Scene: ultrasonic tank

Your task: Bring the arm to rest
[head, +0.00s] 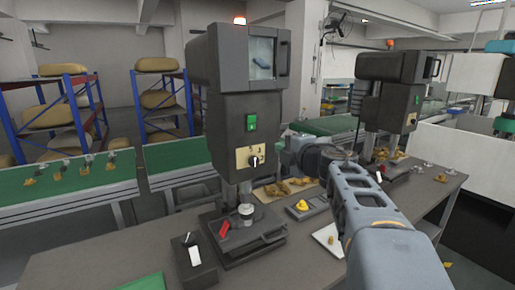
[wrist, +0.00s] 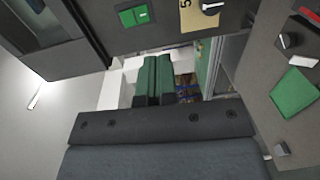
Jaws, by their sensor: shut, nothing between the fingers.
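My arm reaches in from the lower right of the head view, over the bench, and bends at its wrist beside the near dark machine. The end of the arm points toward the machine, and its fingertips are not clear in the head view. In the wrist view, the dark, bolted body of my gripper (wrist: 165,125) fills the bottom. My gripper is shut, with nothing seen held in it.
The near dark machine (head: 232,110) stands close left of my wrist, with a similar machine (head: 390,90) farther right. The grey bench (head: 300,262) holds a yellow item (head: 302,205), small brown parts and a black box (head: 187,262). Green conveyors (head: 70,190) run behind.

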